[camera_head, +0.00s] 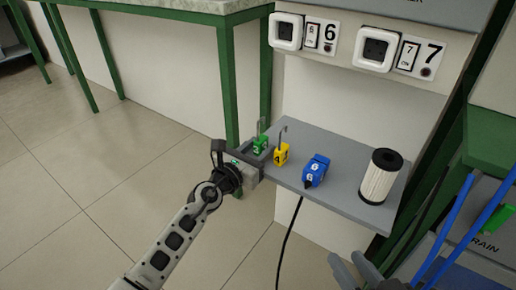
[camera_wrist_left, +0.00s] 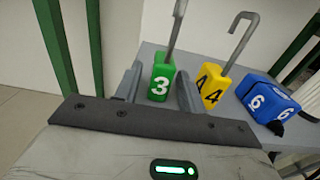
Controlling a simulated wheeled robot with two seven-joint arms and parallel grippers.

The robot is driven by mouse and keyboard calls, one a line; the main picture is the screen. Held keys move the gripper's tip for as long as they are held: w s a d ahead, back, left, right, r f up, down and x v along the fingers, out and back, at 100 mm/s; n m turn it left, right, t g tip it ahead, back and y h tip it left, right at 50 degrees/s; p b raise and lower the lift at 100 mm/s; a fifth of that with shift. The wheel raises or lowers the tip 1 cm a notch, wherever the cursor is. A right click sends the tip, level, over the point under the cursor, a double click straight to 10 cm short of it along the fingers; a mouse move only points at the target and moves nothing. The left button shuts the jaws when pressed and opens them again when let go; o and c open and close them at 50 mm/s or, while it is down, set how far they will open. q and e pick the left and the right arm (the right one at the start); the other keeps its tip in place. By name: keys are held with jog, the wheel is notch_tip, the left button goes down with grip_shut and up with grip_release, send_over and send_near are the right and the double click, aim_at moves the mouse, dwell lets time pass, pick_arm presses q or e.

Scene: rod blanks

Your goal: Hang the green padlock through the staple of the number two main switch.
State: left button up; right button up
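The green padlock (camera_head: 260,145), marked 3, stands upright on a grey shelf (camera_head: 345,200) with its grey shackle up. It also shows in the left wrist view (camera_wrist_left: 160,84). My left gripper (camera_head: 257,157) is open, with one finger on each side of the green padlock; in the wrist view a narrow gap shows beside it (camera_wrist_left: 158,92). My right gripper (camera_head: 349,262) is partly in view at the bottom of the head view, its fingers apart and nothing seen between them. The number two main switch and its staple are not in view; the switches seen are marked 6 and 7.
A yellow padlock (camera_head: 281,154), marked 4, stands close right of the green one. A blue block (camera_head: 316,171), marked 6, and a white cylinder with dark ends (camera_head: 381,178) stand further right. Switches 6 (camera_head: 287,31) and 7 (camera_head: 376,48) are above the shelf.

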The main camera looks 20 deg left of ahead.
aim_at(257, 140)
pick_arm(q)
grip_shut()
jog(key=shift+r, duration=0.15)
jog(key=shift+r+p, duration=1.4)
jog(key=shift+p, duration=0.35)
